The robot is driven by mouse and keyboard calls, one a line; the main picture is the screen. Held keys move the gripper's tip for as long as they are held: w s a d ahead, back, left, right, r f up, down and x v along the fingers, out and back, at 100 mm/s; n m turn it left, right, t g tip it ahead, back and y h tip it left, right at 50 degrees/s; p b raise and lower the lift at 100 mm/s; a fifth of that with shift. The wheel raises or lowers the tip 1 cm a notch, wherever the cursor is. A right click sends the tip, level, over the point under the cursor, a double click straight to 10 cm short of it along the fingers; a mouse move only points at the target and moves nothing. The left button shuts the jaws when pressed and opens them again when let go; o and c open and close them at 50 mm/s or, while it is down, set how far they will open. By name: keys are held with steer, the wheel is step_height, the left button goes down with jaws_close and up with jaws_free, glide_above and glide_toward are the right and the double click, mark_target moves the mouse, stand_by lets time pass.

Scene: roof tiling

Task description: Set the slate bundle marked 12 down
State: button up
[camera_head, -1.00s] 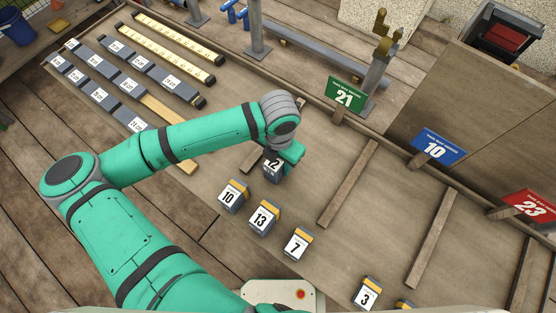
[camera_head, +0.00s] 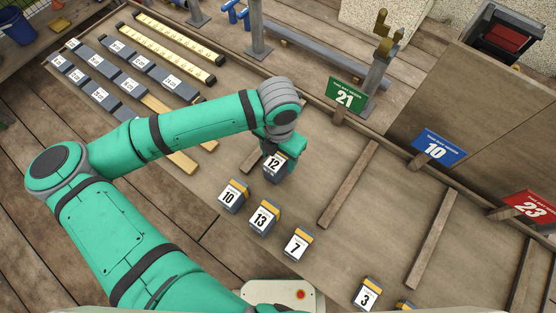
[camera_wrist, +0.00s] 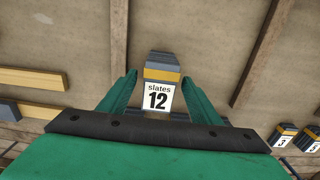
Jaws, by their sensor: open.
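The slate bundle marked 12 (camera_head: 273,165) is a dark grey block with a white label, standing on the board behind the bundle marked 10. In the wrist view the bundle (camera_wrist: 160,82) also shows a yellow band, and its label reads "slates 12". My gripper (camera_wrist: 158,88) is open, with one green finger on each side of the bundle and a gap visible at each side. In the head view my gripper (camera_head: 284,147) is just behind the bundle and partly hidden by my arm.
Bundles marked 10 (camera_head: 232,196), 13 (camera_head: 264,217), 7 (camera_head: 298,244) and 3 (camera_head: 367,293) stand in a row to the front right. Wooden battens (camera_head: 348,184) divide the board.

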step_height(320, 180, up, 8)
steer(key=shift+r, duration=0.15)
stand_by(0.6)
